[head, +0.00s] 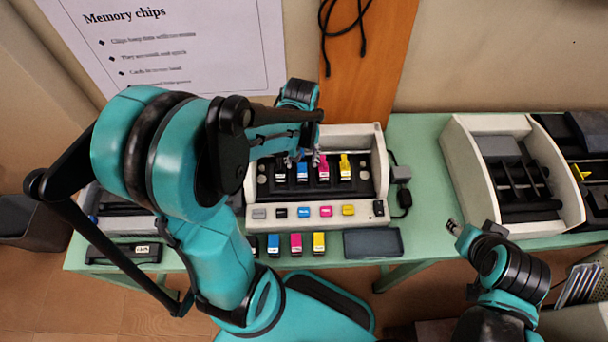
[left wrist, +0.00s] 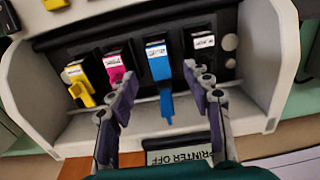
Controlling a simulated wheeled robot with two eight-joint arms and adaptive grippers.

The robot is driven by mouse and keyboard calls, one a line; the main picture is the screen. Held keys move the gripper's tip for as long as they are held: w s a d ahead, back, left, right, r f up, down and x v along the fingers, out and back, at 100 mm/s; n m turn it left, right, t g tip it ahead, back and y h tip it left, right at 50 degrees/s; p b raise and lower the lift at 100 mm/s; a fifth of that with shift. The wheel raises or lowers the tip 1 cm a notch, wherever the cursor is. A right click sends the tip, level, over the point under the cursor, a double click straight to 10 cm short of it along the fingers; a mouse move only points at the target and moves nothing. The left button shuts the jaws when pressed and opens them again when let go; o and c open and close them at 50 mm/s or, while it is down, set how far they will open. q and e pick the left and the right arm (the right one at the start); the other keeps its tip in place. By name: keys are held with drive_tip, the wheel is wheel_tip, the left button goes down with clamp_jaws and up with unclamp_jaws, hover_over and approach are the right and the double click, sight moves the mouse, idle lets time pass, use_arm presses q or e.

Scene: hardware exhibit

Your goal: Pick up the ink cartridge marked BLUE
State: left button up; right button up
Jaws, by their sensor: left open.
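The printer (head: 369,203) holds a row of cartridges: black (head: 281,173), blue (head: 302,171), magenta (head: 323,171) and yellow (head: 345,169). My left gripper (head: 302,157) is over the back of this row, open and empty. In the left wrist view, the blue cartridge (left wrist: 158,62) with a white label lies between and beyond the open fingertips (left wrist: 160,85), and its blue tab hangs toward me. The label text is too small to read surely. Another blue cartridge (head: 273,244) stands loose on the table before the printer. My right gripper (head: 454,227) is at the right, away from the cartridges.
Loose magenta (head: 295,244) and yellow (head: 319,242) cartridges stand beside the loose blue one on the green table (head: 415,150). A dark tray (head: 373,243) lies right of them. Another open printer (head: 459,152) stands at right. A "PRINTER OFF" sign (left wrist: 181,157) shows below my left fingers.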

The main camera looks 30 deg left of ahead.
sight(302, 170)
use_arm(q)
wheel_tip(302, 170, down, 5)
drive_tip(key=shift+r+b, duration=0.2)
drive_tip(key=shift+b, duration=0.7)
clamp_jaws()
drive_tip(key=shift+r, duration=0.1)
